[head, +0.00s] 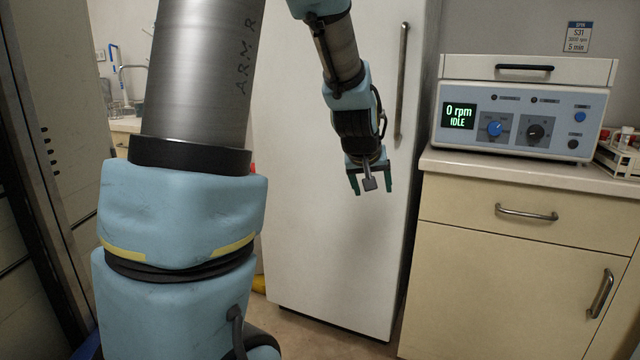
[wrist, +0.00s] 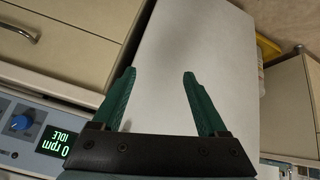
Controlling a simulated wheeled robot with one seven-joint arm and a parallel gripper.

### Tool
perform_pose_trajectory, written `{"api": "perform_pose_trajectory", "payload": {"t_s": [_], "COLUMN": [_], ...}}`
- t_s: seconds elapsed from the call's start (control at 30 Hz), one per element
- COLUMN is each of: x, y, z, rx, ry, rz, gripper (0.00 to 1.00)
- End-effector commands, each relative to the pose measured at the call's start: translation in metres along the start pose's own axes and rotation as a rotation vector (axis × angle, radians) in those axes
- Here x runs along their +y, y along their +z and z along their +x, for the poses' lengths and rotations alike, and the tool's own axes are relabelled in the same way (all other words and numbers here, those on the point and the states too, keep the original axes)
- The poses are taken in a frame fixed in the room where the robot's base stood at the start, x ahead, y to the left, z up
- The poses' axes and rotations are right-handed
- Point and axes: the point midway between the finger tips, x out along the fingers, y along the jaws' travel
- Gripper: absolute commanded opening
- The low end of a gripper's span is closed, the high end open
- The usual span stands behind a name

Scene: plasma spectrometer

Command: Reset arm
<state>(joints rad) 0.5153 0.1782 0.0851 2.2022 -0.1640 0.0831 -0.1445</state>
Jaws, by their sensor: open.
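My gripper (head: 370,186) hangs at the end of my arm in front of the white fridge-like door (head: 300,200), pointing down. In the wrist view, its two green fingers (wrist: 158,78) stand wide apart with nothing between them. The pale door panel lies behind the fingers there. My arm links fill the left and upper middle of the head view and hide part of the door.
A centrifuge-like device (head: 520,105) showing "0 rpm IDLE" sits on the counter (head: 520,172) at right. Drawers with metal handles (head: 526,212) are below it. A tube rack (head: 620,155) stands at the far right. A sink tap (head: 132,72) shows behind at left.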

Motion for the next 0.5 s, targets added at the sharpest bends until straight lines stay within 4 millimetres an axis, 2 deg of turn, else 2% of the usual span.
{"api": "perform_pose_trajectory", "payload": {"t_s": [0.03,0.1,0.2,0.3,0.5], "x": [-0.031,-0.065,-0.101,-0.129,-0.166], "y": [0.022,0.054,0.096,0.134,0.203], "z": [-0.007,-0.017,-0.033,-0.050,-0.086], "rx": [-0.057,-0.141,-0.247,-0.341,-0.509], "ry": [-0.040,-0.084,-0.131,-0.166,-0.213], "rz": [-0.008,-0.006,-0.006,-0.011,-0.026], "gripper": [0.76,0.76,0.76,0.76,0.76]}}
